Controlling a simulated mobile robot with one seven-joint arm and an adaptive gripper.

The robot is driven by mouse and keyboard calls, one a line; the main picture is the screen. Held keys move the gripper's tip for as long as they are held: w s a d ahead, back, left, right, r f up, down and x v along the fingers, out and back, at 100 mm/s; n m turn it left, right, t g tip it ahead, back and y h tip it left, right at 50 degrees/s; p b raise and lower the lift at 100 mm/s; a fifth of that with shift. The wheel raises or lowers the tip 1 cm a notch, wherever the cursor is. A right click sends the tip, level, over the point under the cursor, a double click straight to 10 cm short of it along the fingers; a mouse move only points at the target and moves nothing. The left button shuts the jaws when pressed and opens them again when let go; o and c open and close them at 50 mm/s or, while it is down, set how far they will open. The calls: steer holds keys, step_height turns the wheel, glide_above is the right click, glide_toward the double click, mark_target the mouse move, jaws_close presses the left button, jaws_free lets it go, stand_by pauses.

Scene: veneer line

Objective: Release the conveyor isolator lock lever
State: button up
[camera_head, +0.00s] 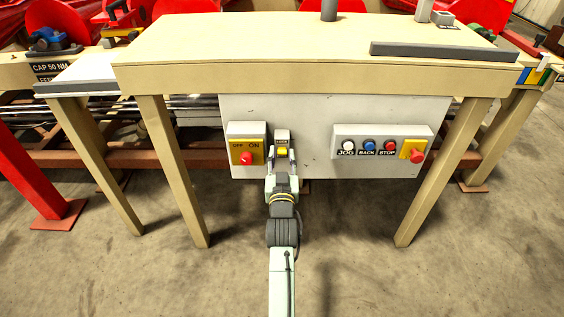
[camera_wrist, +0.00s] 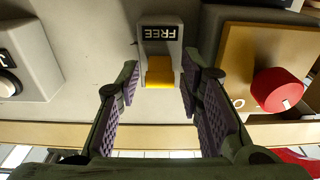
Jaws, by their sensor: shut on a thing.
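The isolator lock is a narrow grey housing on the white panel, with a yellow lever (camera_head: 283,152) on its front. In the upside-down wrist view the yellow lever (camera_wrist: 160,72) lies between my fingers, beside a black plate reading FREE (camera_wrist: 159,32). My gripper (camera_head: 282,156) reaches up to the panel from below, with one finger on each side of the lever. It is shut on the lever; the exact contact of the pads (camera_wrist: 161,78) is hard to see.
Left of the lever is a yellow-faced switch box with a red knob (camera_head: 246,158). To the right is a button box (camera_head: 360,132) with JOG, BACK, STOP and a red knob on yellow. The wooden table (camera_head: 300,75) overhangs the panel, with legs either side.

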steer(key=t+b, duration=0.1)
steer(key=b, duration=0.3)
steer(key=shift+f+t+b, duration=0.4)
steer(key=shift+r, duration=0.15)
steer(key=o, duration=1.1)
steer(key=shift+v, duration=3.75)
